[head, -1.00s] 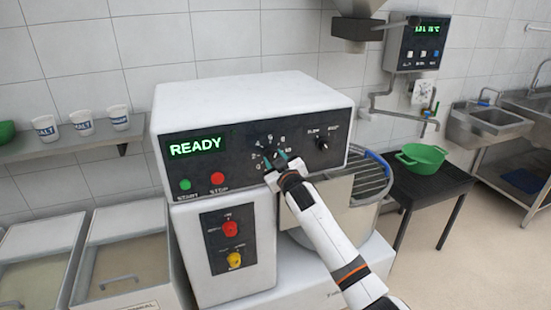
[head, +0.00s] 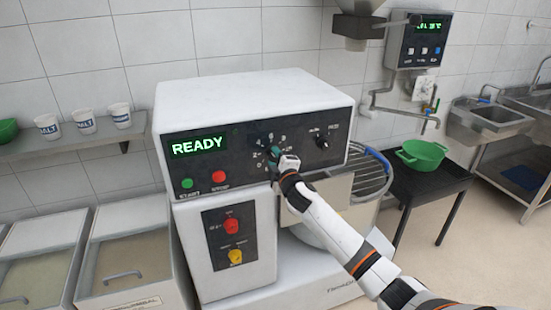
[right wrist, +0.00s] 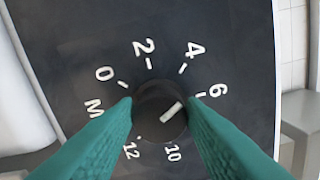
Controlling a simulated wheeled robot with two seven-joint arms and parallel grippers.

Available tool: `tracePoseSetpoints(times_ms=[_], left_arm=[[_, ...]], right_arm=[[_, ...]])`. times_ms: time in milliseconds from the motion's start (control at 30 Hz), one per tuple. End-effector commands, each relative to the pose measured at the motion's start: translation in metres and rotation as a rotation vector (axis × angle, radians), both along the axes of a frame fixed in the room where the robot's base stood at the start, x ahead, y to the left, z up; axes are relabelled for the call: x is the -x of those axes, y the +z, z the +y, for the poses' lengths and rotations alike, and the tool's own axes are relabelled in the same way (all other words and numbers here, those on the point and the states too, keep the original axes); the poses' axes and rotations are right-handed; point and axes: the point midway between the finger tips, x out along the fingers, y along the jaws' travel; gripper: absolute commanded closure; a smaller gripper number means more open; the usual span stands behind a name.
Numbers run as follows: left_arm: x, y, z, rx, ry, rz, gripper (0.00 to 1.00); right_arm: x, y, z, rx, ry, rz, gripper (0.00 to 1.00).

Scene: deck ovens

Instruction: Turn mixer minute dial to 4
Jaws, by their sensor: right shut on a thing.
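The minute dial (right wrist: 150,120) is a round black knob with a white pointer line, ringed by white numbers on the mixer's dark panel (head: 238,150). My right gripper (head: 272,153) is at the dial in the head view and hides much of it. In the right wrist view its two teal fingers (right wrist: 160,112) are shut on the dial from both sides. The 8 is hidden behind a finger. My left gripper is not in view.
The display (head: 198,146) reads READY. A green start button (head: 187,184) and red stop button (head: 219,177) sit left of the dial, another black knob (head: 321,141) to its right. The wire bowl guard (head: 375,175) and a black table with a green bowl (head: 421,154) are farther right.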

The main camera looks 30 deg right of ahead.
Motion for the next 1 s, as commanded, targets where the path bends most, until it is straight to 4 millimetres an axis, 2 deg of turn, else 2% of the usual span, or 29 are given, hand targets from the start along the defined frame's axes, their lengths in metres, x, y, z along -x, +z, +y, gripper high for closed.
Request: tracePoseSetpoints(times_ms=[400, 1000], left_arm=[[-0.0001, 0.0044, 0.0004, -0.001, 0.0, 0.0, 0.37], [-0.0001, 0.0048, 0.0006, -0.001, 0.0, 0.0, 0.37]], right_arm=[[-0.0002, -0.0001, 0.0004, 0.21, 0.001, 0.049, 0.86], [-0.0002, -0.0009, 0.0006, 0.248, 0.001, 0.059, 0.86]])
